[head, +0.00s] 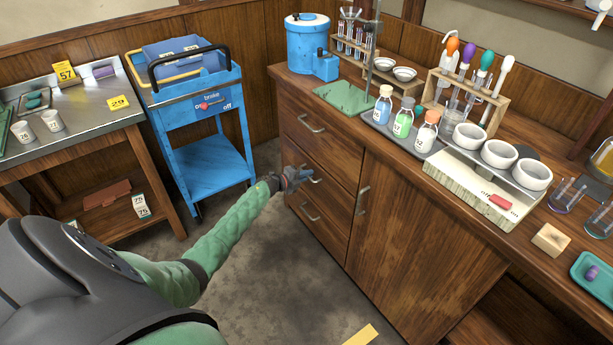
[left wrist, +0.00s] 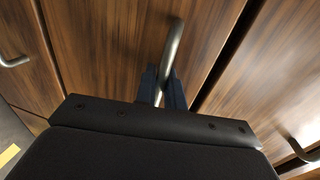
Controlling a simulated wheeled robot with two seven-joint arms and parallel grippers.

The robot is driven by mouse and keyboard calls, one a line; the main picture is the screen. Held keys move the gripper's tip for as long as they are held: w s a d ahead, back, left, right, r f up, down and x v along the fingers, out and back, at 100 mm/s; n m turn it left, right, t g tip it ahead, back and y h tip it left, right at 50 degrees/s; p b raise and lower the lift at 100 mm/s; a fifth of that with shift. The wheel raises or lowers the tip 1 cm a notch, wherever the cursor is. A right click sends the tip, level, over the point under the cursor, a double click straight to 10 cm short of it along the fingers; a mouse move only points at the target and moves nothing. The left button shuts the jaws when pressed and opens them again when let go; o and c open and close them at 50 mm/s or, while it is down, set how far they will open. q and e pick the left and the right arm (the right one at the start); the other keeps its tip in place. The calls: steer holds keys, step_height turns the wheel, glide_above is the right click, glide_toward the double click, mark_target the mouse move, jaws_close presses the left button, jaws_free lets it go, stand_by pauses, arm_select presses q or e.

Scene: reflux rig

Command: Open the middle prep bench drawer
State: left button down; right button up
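The prep bench (head: 395,250) has a stack of three wooden drawers on its left side. The middle drawer (head: 333,187) looks flush or nearly flush with the others in the head view. My left gripper (head: 301,176) is at its handle. In the left wrist view the metal handle (left wrist: 173,45) runs between the two dark fingers of my left gripper (left wrist: 162,90), which sit close on both sides of it. The top drawer handle (head: 310,124) and bottom drawer handle (head: 310,212) are free. My right gripper is not in view.
A cabinet door with a handle (head: 362,199) is right of the drawers. Bottles (head: 404,118), white cups (head: 499,153) and racks stand on the bench top. A blue cart (head: 208,165) stands to the left. The floor (head: 285,265) before the drawers is clear.

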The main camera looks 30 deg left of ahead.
arm_select(q)
steer(key=shift+s, duration=0.1)
